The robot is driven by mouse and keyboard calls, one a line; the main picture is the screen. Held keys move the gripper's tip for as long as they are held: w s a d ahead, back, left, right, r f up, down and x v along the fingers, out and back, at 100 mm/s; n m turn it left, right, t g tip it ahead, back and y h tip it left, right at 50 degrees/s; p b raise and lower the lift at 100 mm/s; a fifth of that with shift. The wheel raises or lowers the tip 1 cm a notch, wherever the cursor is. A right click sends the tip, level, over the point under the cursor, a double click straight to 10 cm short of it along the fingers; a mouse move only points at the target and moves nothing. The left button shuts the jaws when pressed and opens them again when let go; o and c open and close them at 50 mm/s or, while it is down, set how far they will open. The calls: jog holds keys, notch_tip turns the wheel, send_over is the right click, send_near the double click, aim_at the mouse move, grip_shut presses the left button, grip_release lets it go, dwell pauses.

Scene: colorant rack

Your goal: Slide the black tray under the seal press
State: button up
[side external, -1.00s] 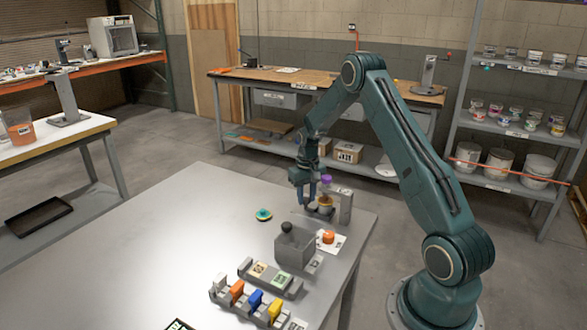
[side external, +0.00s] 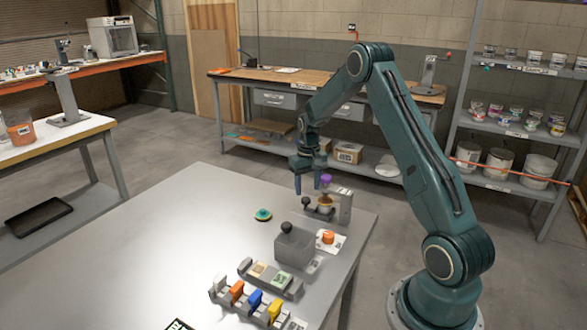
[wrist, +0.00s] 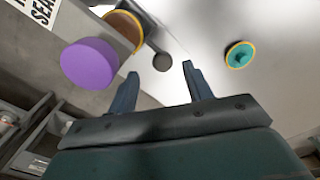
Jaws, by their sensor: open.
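The seal press (side external: 345,205) stands at the table's back right corner, with a purple knob (side external: 326,179) on top. The knob is large in the wrist view (wrist: 90,64). The black tray (side external: 316,213) sits low at the press, with a dark ball handle (side external: 306,201) on its left end. The handle shows in the wrist view (wrist: 163,62). An orange-rimmed container (side external: 325,201) is at the tray, below the purple knob; the knob partly hides it in the wrist view. My gripper (side external: 308,189) is open and empty just above the ball handle.
A teal lid with a yellow rim (side external: 263,215) lies left of the press. A grey box with a dark knob (side external: 294,249), an orange piece (side external: 328,237) and racks with coloured blocks (side external: 248,298) stand in front. The table's left side is clear.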

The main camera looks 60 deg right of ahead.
aim_at(307, 200)
notch_tip(307, 200, up, 10)
dwell(0.5)
jog(key=s+a+r+n+t, duration=0.1)
jog(key=s+a+r+n, duration=0.15)
jog(key=a+r, duration=0.55)
jog(key=s+a+r+n+t, duration=0.1)
jog(key=s+a+r, duration=0.4)
jog(key=a, duration=0.5)
jog(key=s+a+r+n+t, duration=0.1)
jog(key=s+a+n+t, duration=0.2)
jog(key=s+a, duration=0.9)
jog(key=s, duration=0.4)
jog(key=shift+a+t, duration=0.2)
jog(key=shift+t, duration=0.1)
